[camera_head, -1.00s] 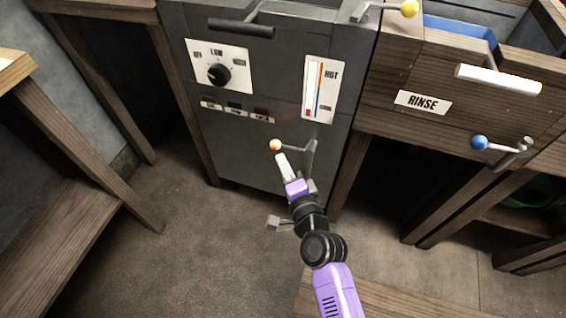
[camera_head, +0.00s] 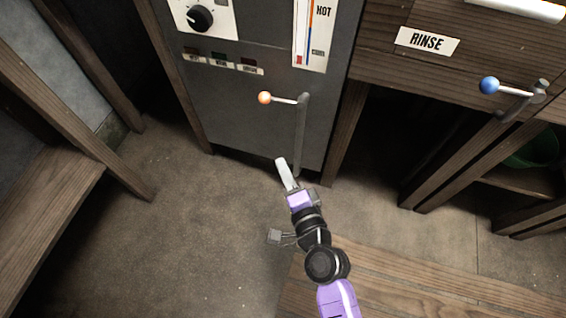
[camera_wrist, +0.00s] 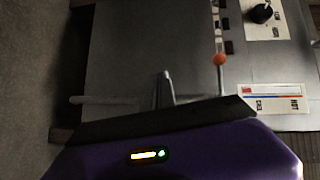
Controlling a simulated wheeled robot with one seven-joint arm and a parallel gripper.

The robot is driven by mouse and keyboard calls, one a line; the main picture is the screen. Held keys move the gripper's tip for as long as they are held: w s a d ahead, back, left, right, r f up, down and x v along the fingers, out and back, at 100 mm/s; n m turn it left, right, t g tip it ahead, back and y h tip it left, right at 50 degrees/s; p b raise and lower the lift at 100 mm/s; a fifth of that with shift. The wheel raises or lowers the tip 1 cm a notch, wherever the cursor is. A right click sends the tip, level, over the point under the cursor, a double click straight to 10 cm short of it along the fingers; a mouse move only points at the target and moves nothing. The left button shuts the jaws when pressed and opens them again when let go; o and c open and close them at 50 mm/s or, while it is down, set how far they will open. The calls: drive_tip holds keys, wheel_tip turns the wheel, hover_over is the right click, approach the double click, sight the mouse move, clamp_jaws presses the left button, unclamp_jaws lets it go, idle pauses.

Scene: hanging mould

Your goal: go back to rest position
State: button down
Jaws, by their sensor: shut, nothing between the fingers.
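My gripper (camera_head: 281,163) is shut and empty. In the head view it is held out in front of the lower part of the grey machine (camera_head: 240,115), below and apart from the lever with the orange knob (camera_head: 264,98). In the wrist view the fingers (camera_wrist: 165,88) point at the grey front panel, and the orange knob (camera_wrist: 219,60) shows above and to the right of them. The purple wrist housing fills the bottom of that view.
A dial (camera_head: 200,18) and a hot gauge (camera_head: 313,35) are on the machine. To the right is a wooden rinse station (camera_head: 385,65) with a blue-knobbed lever (camera_head: 489,85). A wooden bench (camera_head: 50,215) stands at left. A wooden surface (camera_head: 400,280) lies by my arm. Floor between is clear.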

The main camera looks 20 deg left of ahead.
idle(0.4)
drive_tip(key=s+d+r+n+t+h, duration=0.2)
drive_tip(key=s+d+r+n+h, duration=0.15)
drive_tip(key=s+d, duration=0.4)
drive_tip(key=s+d+r+n+t+h, duration=0.2)
drive_tip(key=s+d+r, duration=0.2)
drive_tip(key=d, duration=0.6)
drive_tip(key=s+d+r+n+g+h, duration=0.1)
drive_tip(key=s+d+r+n+h, duration=0.1)
drive_tip(key=s+d, duration=0.6)
drive_tip(key=s+d+r+n+g+h, duration=0.2)
drive_tip(key=s+d+h, duration=0.15)
drive_tip(key=s, duration=0.85)
wheel_tip(320, 180, up, 38)
drive_tip(key=y+p, duration=0.1)
drive_tip(key=p, duration=3.7)
drive_tip(key=shift+w+d+r, duration=0.15)
drive_tip(key=shift+w+d, duration=0.15)
drive_tip(key=shift+d, duration=0.05)
